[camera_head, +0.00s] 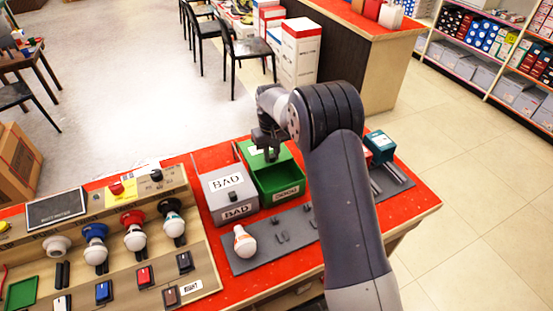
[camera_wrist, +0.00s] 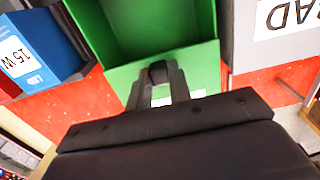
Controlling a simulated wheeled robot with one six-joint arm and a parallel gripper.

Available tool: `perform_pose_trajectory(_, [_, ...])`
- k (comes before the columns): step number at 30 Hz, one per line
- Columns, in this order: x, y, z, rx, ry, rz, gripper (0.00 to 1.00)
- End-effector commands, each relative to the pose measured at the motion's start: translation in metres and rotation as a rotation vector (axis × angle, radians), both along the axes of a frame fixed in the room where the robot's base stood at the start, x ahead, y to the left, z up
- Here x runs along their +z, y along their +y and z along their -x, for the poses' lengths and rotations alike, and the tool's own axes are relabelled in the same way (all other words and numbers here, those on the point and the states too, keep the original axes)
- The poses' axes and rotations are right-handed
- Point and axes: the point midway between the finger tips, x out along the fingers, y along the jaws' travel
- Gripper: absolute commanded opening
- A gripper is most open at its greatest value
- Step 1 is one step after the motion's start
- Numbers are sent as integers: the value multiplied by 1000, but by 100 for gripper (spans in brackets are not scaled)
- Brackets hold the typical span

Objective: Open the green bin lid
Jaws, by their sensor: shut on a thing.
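The green bin (camera_head: 287,187) stands on the red table, with a "GOOD" label on its front. My gripper (camera_head: 266,148) is at the lid, behind the opening. In the wrist view my gripper (camera_wrist: 158,78) is shut on the black knob (camera_wrist: 158,70) of the green lid (camera_wrist: 206,78). The white lid label is partly hidden by my fingers. The open bin inside (camera_wrist: 145,25) shows beyond the lid.
A grey bin (camera_head: 226,188) marked "BAD" stands left of the green bin, its lid down. A blue-green box (camera_head: 380,147) stands to the right. A white bulb (camera_head: 244,241) lies on the grey tray in front. A test board (camera_head: 110,245) with bulbs fills the left.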

Motion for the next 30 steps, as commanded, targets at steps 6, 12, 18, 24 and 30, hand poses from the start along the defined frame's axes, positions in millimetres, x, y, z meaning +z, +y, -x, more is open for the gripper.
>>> perform_pose_trajectory(6, [1,3,-7,1,-3,0,0])
perform_pose_trajectory(12, [1,3,-6,0,-4,-1,0])
perform_pose_trajectory(18, [0,3,-6,0,-3,0,34])
perform_pose_trajectory(24, [0,3,-6,0,-2,-1,42])
perform_pose_trajectory(30, [3,3,-6,0,-2,0,42])
